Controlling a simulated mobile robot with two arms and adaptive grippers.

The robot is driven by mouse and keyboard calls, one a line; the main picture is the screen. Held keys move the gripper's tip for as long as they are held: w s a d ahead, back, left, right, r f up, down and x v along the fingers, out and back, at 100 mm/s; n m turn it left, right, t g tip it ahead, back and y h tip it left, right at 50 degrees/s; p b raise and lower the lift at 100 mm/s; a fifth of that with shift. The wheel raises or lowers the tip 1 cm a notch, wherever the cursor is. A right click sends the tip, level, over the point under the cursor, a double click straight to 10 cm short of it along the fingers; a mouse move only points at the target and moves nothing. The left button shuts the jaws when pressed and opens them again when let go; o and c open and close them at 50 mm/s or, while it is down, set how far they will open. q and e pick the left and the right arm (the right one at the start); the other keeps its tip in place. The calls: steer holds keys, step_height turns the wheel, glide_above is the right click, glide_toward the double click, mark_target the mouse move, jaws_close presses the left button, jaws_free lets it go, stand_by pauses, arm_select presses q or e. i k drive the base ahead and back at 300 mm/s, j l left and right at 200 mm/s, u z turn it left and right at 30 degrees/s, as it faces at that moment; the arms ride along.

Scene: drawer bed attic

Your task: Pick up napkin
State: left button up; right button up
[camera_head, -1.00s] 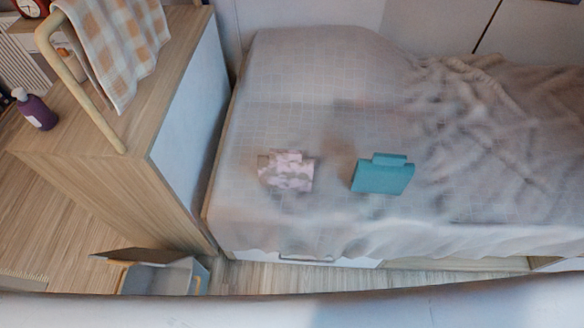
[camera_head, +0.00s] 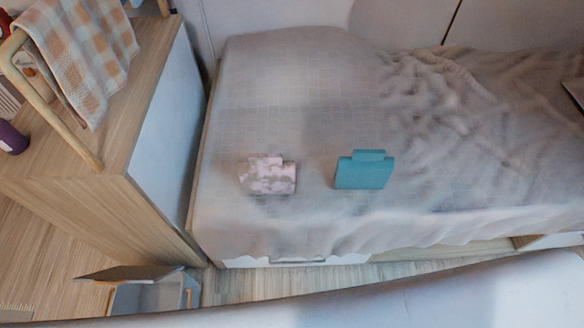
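A flat pink-and-white patterned piece (camera_head: 268,178) with a raised tab lies on the bed, left of centre. A flat teal piece (camera_head: 364,173) of similar shape lies to its right, a gap apart. An orange-and-white checked cloth (camera_head: 85,50) hangs over a wooden rack on the cabinet at upper left. I cannot tell for certain which of these is the napkin. Neither of my grippers shows clearly in the head view.
The bed (camera_head: 300,105) has a smooth grey cover on the left and a rumpled blanket on the right. A wooden cabinet (camera_head: 90,165) stands left of it, with a purple bottle (camera_head: 10,138) on top. A grey bin (camera_head: 145,295) stands on the floor. A dark object (camera_head: 575,92) shows at the right edge.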

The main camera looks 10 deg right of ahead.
mark_target(264, 173)
steer(key=k+j, duration=0.1)
steer(key=j, duration=0.8)
steer(key=k+j, duration=0.15)
steer(key=j, duration=0.3)
steer(key=j+z, duration=0.1)
steer(key=j, duration=0.35)
steer(key=k, duration=0.05)
